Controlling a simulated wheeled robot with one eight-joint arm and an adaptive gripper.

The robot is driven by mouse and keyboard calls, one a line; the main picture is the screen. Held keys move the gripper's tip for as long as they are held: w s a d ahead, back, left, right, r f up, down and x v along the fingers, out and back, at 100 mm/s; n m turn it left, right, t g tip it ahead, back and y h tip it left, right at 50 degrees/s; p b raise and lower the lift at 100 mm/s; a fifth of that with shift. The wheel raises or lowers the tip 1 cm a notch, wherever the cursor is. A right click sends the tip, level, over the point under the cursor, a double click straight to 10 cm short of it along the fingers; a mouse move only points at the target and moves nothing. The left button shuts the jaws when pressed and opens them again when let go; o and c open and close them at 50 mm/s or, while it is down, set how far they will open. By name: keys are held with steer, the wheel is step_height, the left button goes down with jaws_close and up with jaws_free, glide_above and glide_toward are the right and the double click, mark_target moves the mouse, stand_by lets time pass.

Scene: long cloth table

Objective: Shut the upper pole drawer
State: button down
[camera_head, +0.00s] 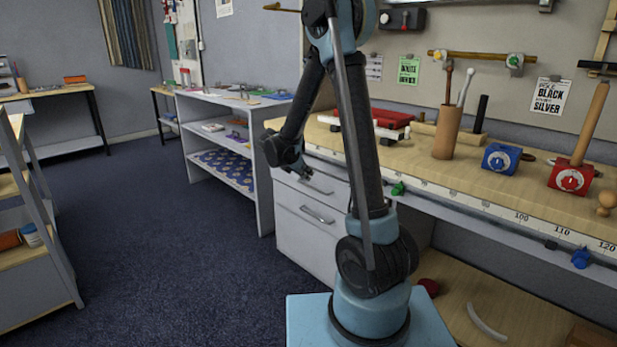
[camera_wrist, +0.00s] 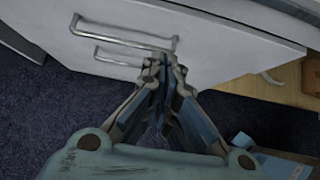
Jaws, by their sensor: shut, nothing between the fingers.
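The upper drawer (camera_head: 335,188) is in the pale cabinet under the workbench. Its bar handle (camera_head: 316,187) shows just below my gripper in the head view. The lower drawer (camera_head: 300,229) has a similar handle (camera_head: 318,214). In the wrist view a pale drawer front (camera_wrist: 225,55) and a bar handle (camera_wrist: 122,33) are close ahead. My gripper (camera_wrist: 164,64) is shut and empty, with its tips at the handle's right end; I cannot tell if they touch. In the head view my gripper (camera_head: 303,172) is at the upper drawer's front. How far the drawer stands out is unclear.
The workbench (camera_head: 425,167) above carries a red case (camera_head: 372,117), a blue box (camera_head: 501,158) and a red box (camera_head: 571,177). A white shelf unit (camera_head: 258,165) stands left of the drawers. The dark carpet (camera_head: 165,230) in front is clear.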

mark_target(329, 180)
steer(key=w+d+f, duration=0.4)
steer(key=d, duration=0.1)
steer(key=w+d+f, duration=0.1)
steer(key=w+d, duration=0.1)
steer(key=shift+w+d+f, duration=0.15)
steer(key=shift+d+f, duration=0.1)
steer(key=shift+f, duration=0.15)
steer(key=shift+w+d, duration=0.7)
steer(key=shift+d, duration=0.15)
steer(key=shift+r, duration=0.1)
